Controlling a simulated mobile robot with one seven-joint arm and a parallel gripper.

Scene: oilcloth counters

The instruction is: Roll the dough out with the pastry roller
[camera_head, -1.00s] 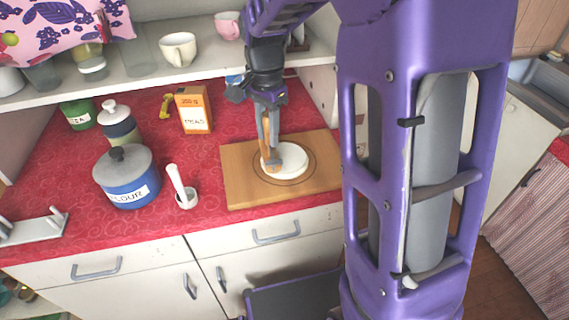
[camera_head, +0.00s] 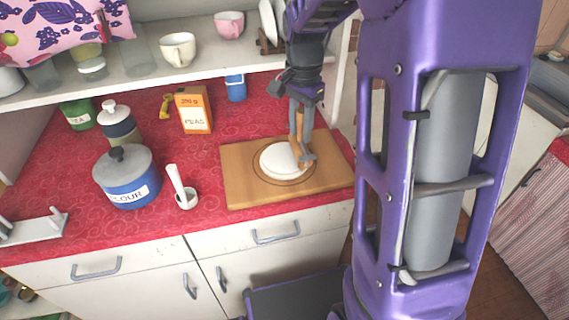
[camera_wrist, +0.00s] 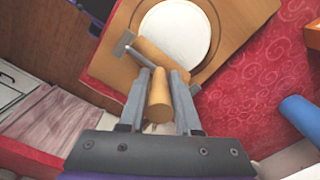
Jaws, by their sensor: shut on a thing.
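The dough (camera_head: 282,161) is a flat white disc on the wooden board (camera_head: 238,184), inside a dark ring drawn on the board. It also shows in the wrist view (camera_wrist: 175,33). My gripper (camera_wrist: 158,98) is shut on the handle of the pastry roller (camera_wrist: 157,97), which has a wooden handle, a metal fork and a wooden cylinder. In the head view the roller (camera_head: 299,128) stands steeply at the dough's right edge. The roller's head overlaps the dough's edge in the wrist view; I cannot tell whether it presses on it.
A shelf (camera_head: 131,82) with cups overhangs the counter's back.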

